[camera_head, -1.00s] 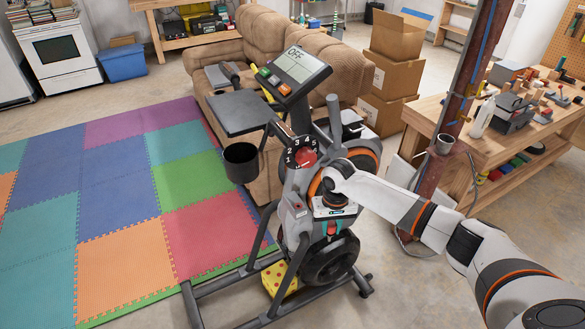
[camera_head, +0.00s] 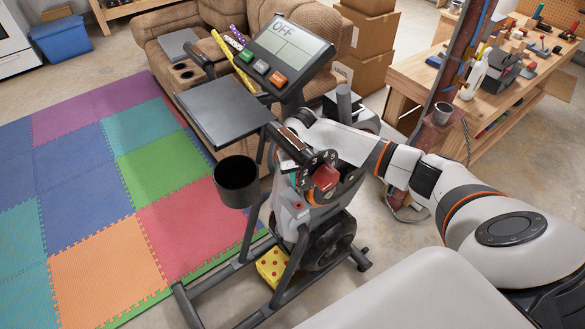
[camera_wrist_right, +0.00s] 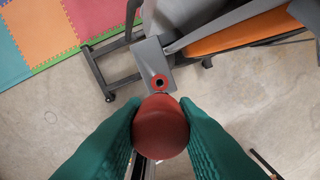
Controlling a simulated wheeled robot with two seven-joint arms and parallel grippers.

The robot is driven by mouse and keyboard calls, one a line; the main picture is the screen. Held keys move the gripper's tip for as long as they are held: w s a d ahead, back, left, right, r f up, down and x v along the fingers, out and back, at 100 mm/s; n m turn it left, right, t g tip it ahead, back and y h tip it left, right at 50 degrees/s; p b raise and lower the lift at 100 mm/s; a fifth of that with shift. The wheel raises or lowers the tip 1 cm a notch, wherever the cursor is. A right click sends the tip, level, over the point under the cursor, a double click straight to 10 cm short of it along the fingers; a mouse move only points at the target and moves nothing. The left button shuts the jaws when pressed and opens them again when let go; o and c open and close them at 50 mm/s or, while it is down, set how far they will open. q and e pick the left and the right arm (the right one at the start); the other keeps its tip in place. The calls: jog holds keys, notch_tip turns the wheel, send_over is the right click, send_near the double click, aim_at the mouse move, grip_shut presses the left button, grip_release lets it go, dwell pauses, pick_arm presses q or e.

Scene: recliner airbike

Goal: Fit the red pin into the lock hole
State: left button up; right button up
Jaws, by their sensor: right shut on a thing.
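In the right wrist view, my right gripper (camera_wrist_right: 160,112) has its green fingers shut on the red pin (camera_wrist_right: 160,128), whose round head faces the camera. My left gripper is not in view.
The exercise bike's console (camera_head: 283,55) reads OFF. A black tray (camera_head: 222,110) and a cup holder (camera_head: 237,180) stick out to the left. A yellow spotted block (camera_head: 271,266) lies under the frame. A workbench (camera_head: 430,85) stands at right.

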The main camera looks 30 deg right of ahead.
aim_at(299, 190)
jog(key=shift+w, duration=0.1)
jog(key=shift+r, duration=0.1)
jog(key=shift+p, duration=0.6)
jog(key=shift+f+b, duration=1.5)
jog(key=shift+f, duration=1.5)
jog(key=shift+p, duration=0.45)
jog(key=shift+p, duration=0.75)
jog(key=shift+f+b, duration=1.4)
jog(key=shift+f, duration=0.9)
